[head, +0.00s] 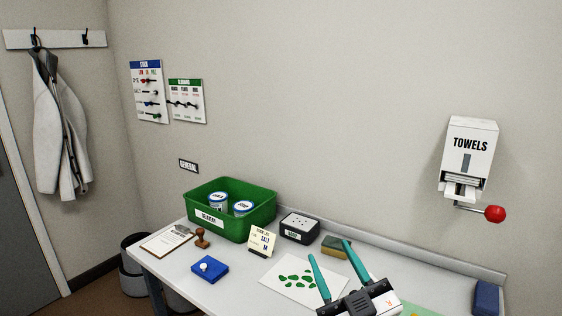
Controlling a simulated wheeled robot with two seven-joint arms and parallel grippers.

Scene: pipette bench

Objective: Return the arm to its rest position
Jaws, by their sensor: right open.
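My right gripper (332,270) is at the lower middle right of the head view, above the bench (238,284). Its two teal fingers are spread apart with nothing between them. Its fingertips show over the area of a white sheet with green blots (285,283) and a sponge (338,246); I cannot tell how high above them it is. The rest of the right arm is cut off by the lower edge. My left gripper is not in view.
On the bench are a green bin (262,211) holding two cans, a black-and-white box (299,228), a small card stand (262,240), a blue pad (210,269), a stamp (202,238) and a clipboard (167,239). A towel dispenser (468,155) with a red-knobbed lever hangs on the wall at right.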

